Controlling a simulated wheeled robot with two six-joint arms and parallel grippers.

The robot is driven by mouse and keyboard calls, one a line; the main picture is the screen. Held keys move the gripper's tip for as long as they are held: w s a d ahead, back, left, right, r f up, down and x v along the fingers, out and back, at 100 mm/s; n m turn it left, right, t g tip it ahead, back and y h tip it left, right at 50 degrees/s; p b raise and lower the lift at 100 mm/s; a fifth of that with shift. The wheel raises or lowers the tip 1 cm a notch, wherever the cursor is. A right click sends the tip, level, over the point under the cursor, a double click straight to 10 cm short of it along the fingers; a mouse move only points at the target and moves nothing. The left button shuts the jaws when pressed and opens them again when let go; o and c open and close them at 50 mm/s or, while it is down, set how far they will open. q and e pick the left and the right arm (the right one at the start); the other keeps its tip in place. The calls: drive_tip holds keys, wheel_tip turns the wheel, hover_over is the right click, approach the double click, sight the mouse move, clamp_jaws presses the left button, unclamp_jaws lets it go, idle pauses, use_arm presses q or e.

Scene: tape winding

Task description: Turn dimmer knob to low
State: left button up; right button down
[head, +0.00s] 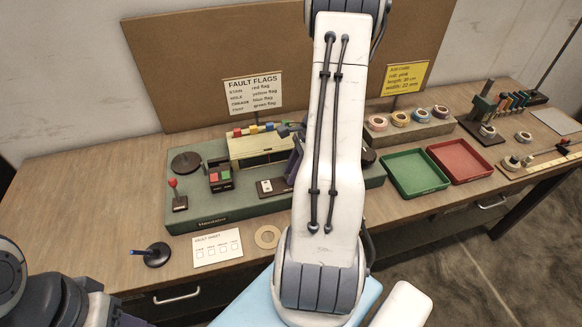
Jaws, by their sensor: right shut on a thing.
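A grey-green machine base (240,205) stands on the bench, with a cream housing (258,150) at its back. The dimmer knob cannot be made out; my right arm covers the right half of the machine. My right gripper (294,155) is mostly hidden behind that arm, with dark parts showing at its left edge beside the housing. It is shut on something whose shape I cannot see. My left arm shows at the lower left, with its fingers out of sight.
On the base are a red-ball lever (174,188), a red and green button box (220,177) and a small switch plate (268,187). Green (416,192) and red (459,180) trays lie to the right. A tape ring (257,236) lies in front. The bench's left end is clear.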

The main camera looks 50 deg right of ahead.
drive_tip(key=n+p, duration=0.1)
drive_tip(key=n, duration=0.1)
drive_tip(key=n+g, duration=0.1)
drive_tip(key=n, duration=0.1)
drive_tip(key=n+g+p, duration=0.1)
drive_tip(key=shift+w+d+r+n+p, duration=0.1)
drive_tip(key=shift+w+r+n+p, duration=0.05)
drive_tip(key=shift+w+n+p, duration=0.2)
drive_tip(key=n, duration=0.1)
drive_tip(key=n+g+p, duration=0.1)
drive_tip(key=n, duration=0.1)
drive_tip(key=n+g, duration=0.1)
drive_tip(key=n, duration=0.1)
drive_tip(key=shift+w, duration=0.25)
drive_tip(key=shift+n, duration=0.35)
drive_tip(key=c, duration=0.6)
unclamp_jaws()
drive_tip(key=shift+s, duration=0.1)
drive_tip(key=b+v, duration=0.1)
drive_tip(key=v, duration=0.9)
drive_tip(key=shift+w+r, duration=0.1)
drive_tip(key=shift+w, duration=0.1)
